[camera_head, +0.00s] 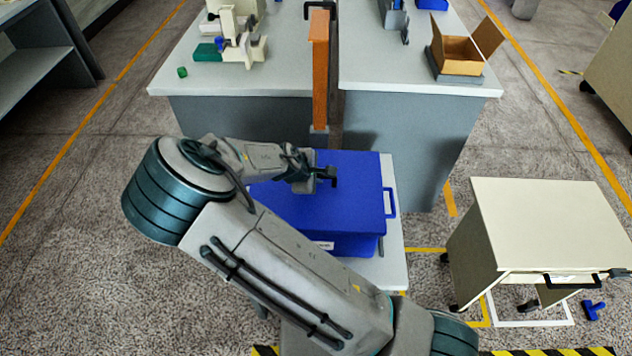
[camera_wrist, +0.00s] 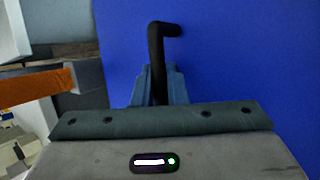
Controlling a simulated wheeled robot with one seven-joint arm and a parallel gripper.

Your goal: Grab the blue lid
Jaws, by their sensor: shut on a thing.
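The blue lid (camera_head: 352,195) lies flat on top of a blue box (camera_head: 355,245) on a small light table in the head view. A black bent handle (camera_head: 331,172) stands up from the lid. In the wrist view the lid (camera_wrist: 245,60) fills the right side, and the black handle (camera_wrist: 160,40) runs up from between my fingers. My gripper (camera_wrist: 155,90) is shut on the black handle. My gripper (camera_head: 315,174) reaches over the lid from the left. My arm hides the left part of the lid and box.
A grey workbench (camera_head: 420,75) with an upright orange post (camera_head: 319,70) stands just behind the box. An open cardboard box (camera_head: 458,52) sits on its right side. A cream cabinet (camera_head: 545,215) stands to the right, with floor between it and the small table (camera_head: 394,265).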

